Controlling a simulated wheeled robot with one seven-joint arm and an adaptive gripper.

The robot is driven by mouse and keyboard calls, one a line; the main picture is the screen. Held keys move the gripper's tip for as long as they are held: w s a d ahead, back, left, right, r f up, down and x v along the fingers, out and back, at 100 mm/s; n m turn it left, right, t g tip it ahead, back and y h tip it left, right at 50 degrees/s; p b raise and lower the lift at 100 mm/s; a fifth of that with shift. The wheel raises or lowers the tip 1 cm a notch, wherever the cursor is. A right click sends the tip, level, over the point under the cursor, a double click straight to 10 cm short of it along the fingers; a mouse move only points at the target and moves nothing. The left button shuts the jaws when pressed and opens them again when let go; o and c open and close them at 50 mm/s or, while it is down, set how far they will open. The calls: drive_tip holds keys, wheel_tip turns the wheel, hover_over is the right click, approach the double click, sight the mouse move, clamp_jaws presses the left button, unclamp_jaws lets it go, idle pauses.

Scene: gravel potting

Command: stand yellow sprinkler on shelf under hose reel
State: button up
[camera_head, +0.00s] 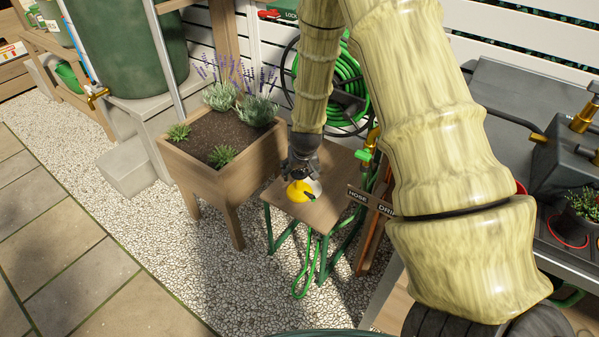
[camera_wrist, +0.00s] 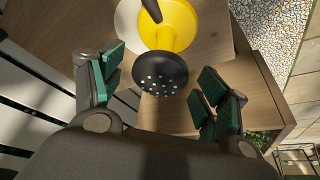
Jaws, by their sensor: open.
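The yellow sprinkler (camera_head: 299,191) is on the wooden top (camera_head: 326,213) of a small green-legged stand, in front of and below the hose reel (camera_head: 346,88). In the wrist view the sprinkler (camera_wrist: 179,20) has a yellow body and a round black head with pale holes, facing the camera. My gripper (camera_head: 302,165) is just above the sprinkler in the head view. In the wrist view the open gripper (camera_wrist: 160,76) has its green-padded fingers apart on either side of the black head, with visible gaps. The sprinkler's far end is cut off there.
A wooden planter (camera_head: 221,146) with lavender stands close left of the stand. A wooden sign (camera_head: 370,202) and a green tap fitting (camera_head: 364,158) are close on the right. A pale round patch (camera_wrist: 129,20) lies beside the sprinkler. Open gravel (camera_head: 180,260) is in front.

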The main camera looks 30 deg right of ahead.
drive_tip(key=p+v, duration=0.2)
drive_tip(key=v, duration=0.9)
drive_tip(key=s+a+f+n+g, duration=0.1)
drive_tip(key=s+a+f, duration=0.3)
drive_tip(key=s+f, duration=0.45)
drive_tip(key=s+a+f+n+g, duration=0.1)
drive_tip(key=s+a+f+n, duration=0.1)
drive_tip(key=s+a+f, duration=0.7)
drive_tip(key=s+f, duration=0.1)
drive_tip(key=s, duration=0.3)
drive_tip(key=s+a+f+g+y, duration=0.1)
drive_tip(key=s+a+f, duration=0.1)
drive_tip(key=s+f, duration=0.2)
drive_tip(key=s+a+f+n+g, duration=0.1)
drive_tip(key=s+a+f, duration=0.1)
drive_tip(key=s, duration=0.7)
drive_tip(key=shift+s+a+f+y, duration=0.25)
drive_tip(key=shift+s+f+y, duration=0.1)
drive_tip(key=shift+f, duration=0.5)
